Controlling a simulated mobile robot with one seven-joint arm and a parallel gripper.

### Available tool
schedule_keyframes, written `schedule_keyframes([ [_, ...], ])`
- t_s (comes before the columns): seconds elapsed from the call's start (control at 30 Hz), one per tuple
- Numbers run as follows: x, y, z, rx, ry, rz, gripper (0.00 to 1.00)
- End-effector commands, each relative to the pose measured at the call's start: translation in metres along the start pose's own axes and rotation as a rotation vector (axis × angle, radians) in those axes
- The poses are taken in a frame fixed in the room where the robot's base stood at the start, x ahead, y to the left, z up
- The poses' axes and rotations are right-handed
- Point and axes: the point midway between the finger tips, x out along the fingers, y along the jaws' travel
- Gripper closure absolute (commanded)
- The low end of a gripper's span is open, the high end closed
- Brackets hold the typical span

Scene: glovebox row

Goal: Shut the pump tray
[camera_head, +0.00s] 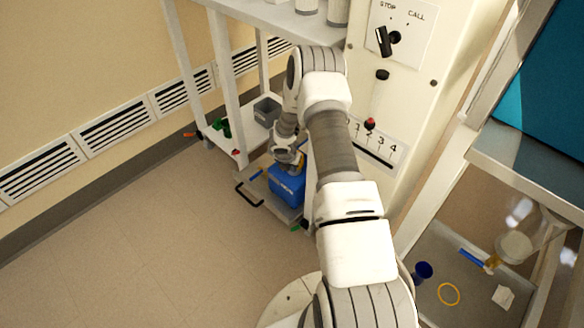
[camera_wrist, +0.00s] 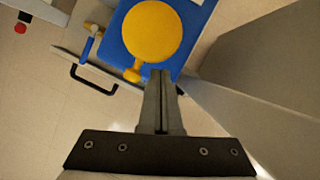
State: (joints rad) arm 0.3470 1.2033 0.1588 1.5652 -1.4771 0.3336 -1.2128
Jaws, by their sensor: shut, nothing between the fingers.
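The pump tray (camera_head: 262,187) sticks out low from the shelf rack in the head view, with a black bar handle (camera_head: 249,194) on its front. A blue box-shaped pump (camera_head: 288,184) stands on it. In the wrist view the pump's blue top (camera_wrist: 189,20) carries a round yellow part (camera_wrist: 152,33), and the tray's handle (camera_wrist: 83,80) shows to the left. My gripper (camera_wrist: 161,76) is shut and empty. Its fingertips overlap the pump's near edge in the wrist view; I cannot tell whether they touch. My wrist hides part of the tray's rear in the head view.
A grey bin (camera_head: 267,110) and green items (camera_head: 221,127) sit on the rack's lower shelf. A white control panel (camera_head: 375,140) stands close right of my arm. A glass-fronted cabinet holds loose items at lower right. The floor (camera_head: 130,240) in front of the tray is clear.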

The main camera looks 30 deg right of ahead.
Motion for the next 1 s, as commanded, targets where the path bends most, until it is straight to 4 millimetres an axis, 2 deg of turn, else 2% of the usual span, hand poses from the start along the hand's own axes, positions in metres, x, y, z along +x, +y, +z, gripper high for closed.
schedule_keyframes([
  [0.33, 0.000, -0.001, 0.001, 0.001, 0.000, 0.000, 1.00],
  [0.63, 0.009, -0.013, 0.030, 0.003, -0.002, -0.002, 1.00],
  [1.0, 0.013, -0.014, 0.031, 0.000, 0.000, 0.000, 1.00],
])
